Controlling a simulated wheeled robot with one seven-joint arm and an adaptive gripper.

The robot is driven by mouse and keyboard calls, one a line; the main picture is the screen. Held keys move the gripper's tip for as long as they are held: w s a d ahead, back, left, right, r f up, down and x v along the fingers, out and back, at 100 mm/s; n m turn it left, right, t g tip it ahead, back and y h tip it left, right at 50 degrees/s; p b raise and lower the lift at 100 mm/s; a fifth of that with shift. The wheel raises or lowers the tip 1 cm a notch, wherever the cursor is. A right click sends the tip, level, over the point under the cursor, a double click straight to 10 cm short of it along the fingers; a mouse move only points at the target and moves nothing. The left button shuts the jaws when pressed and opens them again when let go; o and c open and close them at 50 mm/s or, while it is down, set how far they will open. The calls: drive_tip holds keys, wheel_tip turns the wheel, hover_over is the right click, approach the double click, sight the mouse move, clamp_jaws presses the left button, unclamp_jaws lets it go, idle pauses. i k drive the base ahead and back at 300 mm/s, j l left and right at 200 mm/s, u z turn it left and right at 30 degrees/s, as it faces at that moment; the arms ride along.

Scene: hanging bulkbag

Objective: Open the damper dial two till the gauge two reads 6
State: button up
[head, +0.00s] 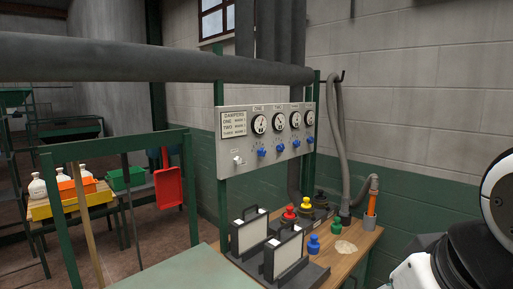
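A grey damper panel (231,194) hangs between green posts, with a row of round white gauges and a row of blue dials below them. Gauge two (280,121) is the second from the left, under a small label. Its needle and figures are too small to read. Damper dial two (279,147) is the blue knob below gauge two; its exact setting cannot be made out. My gripper does not show. Only white and black parts of my arm show at the right edge, well apart from the panel.
A wooden bench (359,262) below the panel carries red (289,213), yellow (306,204), blue (314,244) and green (337,226) knobbed items and framed filters (284,256). A grey hose (345,150) hangs right of the panel. A green rail (118,148) stands left.

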sight(281, 147)
drive_tip(key=i+l+u, duration=0.1)
drive_tip(key=i+l, duration=0.15)
drive_tip(key=l, duration=0.15)
drive_tip(key=i+l+u, duration=0.15)
drive_tip(key=i+l, duration=0.15)
drive_tip(key=i+l+u, duration=0.1)
drive_tip(key=l, duration=0.4)
drive_tip(key=i+l+u, duration=0.15)
drive_tip(key=i+l, duration=0.2)
drive_tip(key=i+l+u, duration=0.1)
drive_tip(key=l, duration=0.45)
drive_tip(key=i+l+u, duration=0.15)
drive_tip(key=l, duration=0.35)
drive_tip(key=i+l+u, duration=0.1)
drive_tip(key=i+l, duration=0.15)
drive_tip(key=l, duration=0.25)
drive_tip(key=i+l+u, duration=0.1)
drive_tip(key=l, duration=0.45)
